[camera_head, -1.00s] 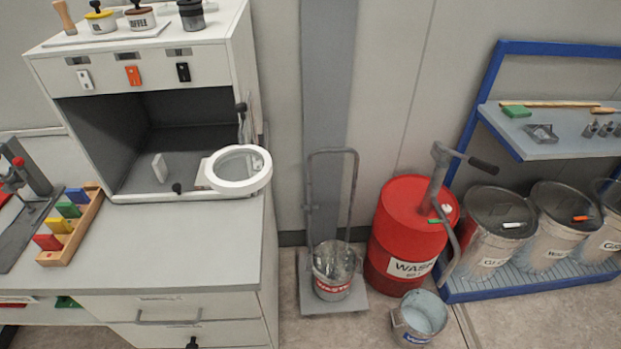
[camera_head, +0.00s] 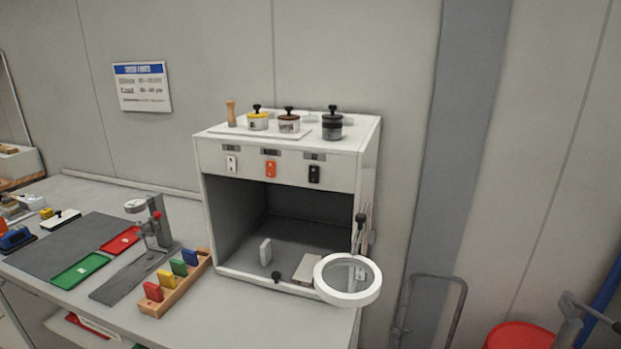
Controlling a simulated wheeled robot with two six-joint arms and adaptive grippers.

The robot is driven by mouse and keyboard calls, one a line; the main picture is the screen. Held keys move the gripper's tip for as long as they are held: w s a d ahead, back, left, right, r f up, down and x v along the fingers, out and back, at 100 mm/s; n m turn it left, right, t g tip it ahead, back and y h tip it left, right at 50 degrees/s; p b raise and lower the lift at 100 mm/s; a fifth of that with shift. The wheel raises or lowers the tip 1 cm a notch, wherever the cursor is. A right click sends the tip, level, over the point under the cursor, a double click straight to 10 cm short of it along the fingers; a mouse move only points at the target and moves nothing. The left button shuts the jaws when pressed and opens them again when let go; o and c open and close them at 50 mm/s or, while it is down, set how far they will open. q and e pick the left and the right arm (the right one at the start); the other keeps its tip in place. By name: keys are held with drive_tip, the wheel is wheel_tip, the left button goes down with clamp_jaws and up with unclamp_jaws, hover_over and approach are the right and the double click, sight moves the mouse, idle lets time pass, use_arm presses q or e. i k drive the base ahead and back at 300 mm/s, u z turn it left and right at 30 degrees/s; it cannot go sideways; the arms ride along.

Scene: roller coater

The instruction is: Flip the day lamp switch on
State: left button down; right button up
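A white open-fronted cabinet (camera_head: 368,190) stands on the bench. Three switches sit in a row on its upper front panel: a white one (camera_head: 232,164) at left, an orange one (camera_head: 270,169) in the middle and a black one (camera_head: 314,174) at right. Each has a small dark label above it, too small to read, so I cannot tell which is for the day lamp. The switch positions are also too small to tell. The inside of the cabinet looks dark grey. Neither of my grippers is in view.
A round white magnifier ring (camera_head: 347,295) sticks out before the cabinet's lower right corner. Lidded pots (camera_head: 289,123) stand on top. A wooden rack (camera_head: 175,290) with coloured blocks and a stand (camera_head: 155,225) are to the left. Trays (camera_head: 80,270) lie farther left.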

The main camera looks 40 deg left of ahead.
sight(231, 160)
drive_tip(key=u, duration=1.25)
drive_tip(key=k, duration=0.3)
drive_tip(key=u, duration=0.45)
drive_tip(key=i, duration=0.4)
drive_tip(key=z, duration=0.1)
drive_tip(key=k, duration=0.6)
drive_tip(key=u, duration=0.85)
drive_tip(key=i, duration=1.05)
drive_tip(key=z, duration=0.15)
